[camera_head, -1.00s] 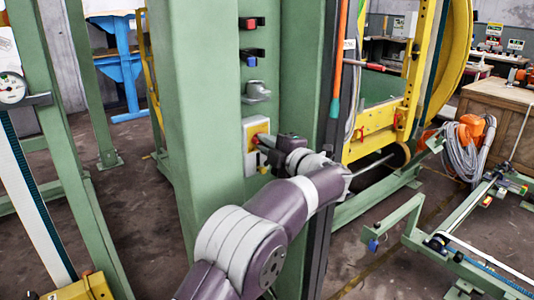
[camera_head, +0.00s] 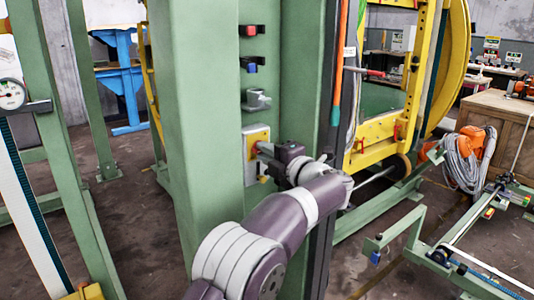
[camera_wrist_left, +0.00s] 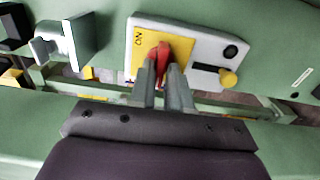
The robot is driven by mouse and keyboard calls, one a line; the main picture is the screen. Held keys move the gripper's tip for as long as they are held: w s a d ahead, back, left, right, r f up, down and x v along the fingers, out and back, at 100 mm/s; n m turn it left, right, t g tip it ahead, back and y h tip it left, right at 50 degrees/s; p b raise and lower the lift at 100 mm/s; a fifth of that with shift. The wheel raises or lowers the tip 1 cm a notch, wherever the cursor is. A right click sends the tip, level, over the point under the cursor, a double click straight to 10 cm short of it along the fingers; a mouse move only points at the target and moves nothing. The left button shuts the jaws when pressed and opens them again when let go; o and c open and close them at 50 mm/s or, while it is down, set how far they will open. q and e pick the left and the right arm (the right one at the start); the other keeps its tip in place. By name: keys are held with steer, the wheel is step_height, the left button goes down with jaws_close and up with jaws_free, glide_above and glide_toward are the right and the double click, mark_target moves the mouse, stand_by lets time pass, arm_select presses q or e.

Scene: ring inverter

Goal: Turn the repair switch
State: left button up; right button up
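The repair switch is a red knob (camera_wrist_left: 162,60) on a yellow plate (camera_wrist_left: 183,47) marked "ON" at its left in the left wrist view. The plate sits on a pale grey box. In the head view the yellow switch plate (camera_head: 252,141) is on the green column, partly hidden by my gripper. My left gripper (camera_wrist_left: 161,68) is at the knob, with one finger on each side. The fingers are close together and appear to touch the knob. In the head view the left gripper (camera_head: 262,149) reaches the box from the right. My right gripper is out of view.
Beside the knob, the box carries a black slot with a yellow knob (camera_wrist_left: 228,78) and a black round part (camera_wrist_left: 231,51). A grey switch (camera_head: 256,99), a blue one (camera_head: 251,67) and a red one (camera_head: 251,30) stand above on the green column (camera_head: 205,120).

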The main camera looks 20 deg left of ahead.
arm_select(q)
steer(key=shift+o, duration=1.2)
steer(key=v, duration=1.2)
steer(key=shift+s+d+p, duration=0.25)
steer(key=shift+p, duration=0.05)
